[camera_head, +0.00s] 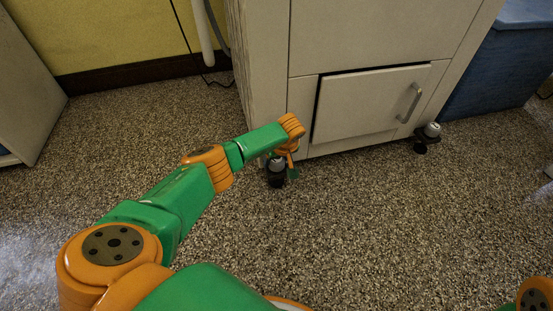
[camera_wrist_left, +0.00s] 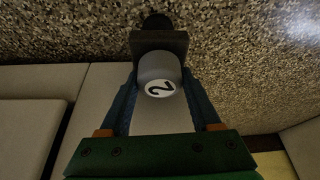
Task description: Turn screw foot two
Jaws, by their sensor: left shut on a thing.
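Screw foot two is a grey-white cylinder (camera_wrist_left: 158,72) with a black "2" on its round end face, in the left wrist view. A dark plate and a dark round part show beyond it. My left gripper (camera_wrist_left: 160,85) has its two blue fingers on either side of the cylinder and is shut on it. In the head view my left gripper (camera_head: 291,170) reaches down to this foot (camera_head: 276,170) at the near left bottom corner of the beige washer cabinet (camera_head: 370,40); the gripper and wrist partly hide it. My right gripper is not in view.
Another foot with a white top (camera_head: 432,130) stands at the cabinet's right. A panel door with a handle (camera_head: 409,103) is slightly open just above the floor. A blue unit (camera_head: 505,65) stands at right, a pale cabinet (camera_head: 25,95) at left. The speckled floor (camera_head: 380,230) in front is clear.

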